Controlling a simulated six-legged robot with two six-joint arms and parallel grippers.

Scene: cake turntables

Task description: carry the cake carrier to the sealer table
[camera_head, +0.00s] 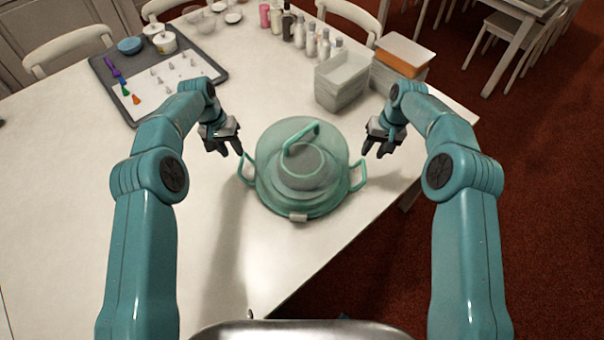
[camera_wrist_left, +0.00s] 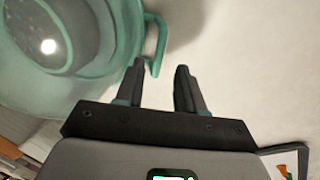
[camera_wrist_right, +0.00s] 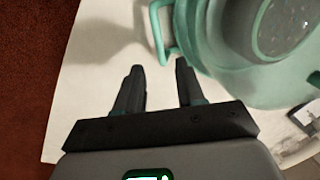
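The cake carrier (camera_head: 303,168) stands upright on the white table, with a translucent green dome, a top handle and a loop handle on each side. A grey cake shows dimly inside. My left gripper (camera_head: 231,152) is open and empty, just left of the left side handle (camera_head: 247,170). In the left wrist view that handle (camera_wrist_left: 157,45) lies just beyond the open fingers (camera_wrist_left: 160,80). My right gripper (camera_head: 374,152) is open and empty by the right side handle (camera_head: 358,177). In the right wrist view that handle (camera_wrist_right: 160,40) lies just beyond the fingers (camera_wrist_right: 158,80).
A grey tray (camera_head: 212,72) with piping tips and several bottles (camera_head: 311,40) sit further back. The table's right edge is close to the carrier. Another table (camera_head: 515,10) stands far right beyond red carpet.

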